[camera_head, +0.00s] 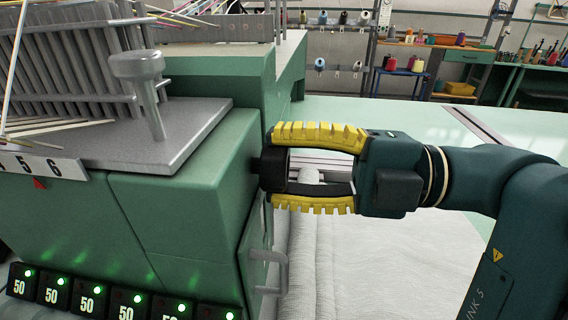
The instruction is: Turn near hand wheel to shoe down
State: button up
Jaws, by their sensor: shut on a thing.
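The near hand wheel (272,178) shows as a dark round hub on the right side face of the green machine housing (195,215). My gripper (277,168), with yellow ribbed fingers, reaches in from the right. One finger lies above the hub and one below it, and it is shut on the hand wheel. The fingers hide part of the wheel, so its turn angle cannot be read. A grey knob on a post (138,75) stands on the metal plate. I cannot make out the shoe.
A scale plate (45,163) with a red pointer (39,183) is at the left. Several displays reading 50 (86,300) have green lights. A grey handle (278,268) juts out below my gripper. Pale cloth (350,270) lies below. Shelves and benches stand far back.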

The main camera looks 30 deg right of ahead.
jog(key=o, duration=1.2)
jog(key=v, duration=1.2)
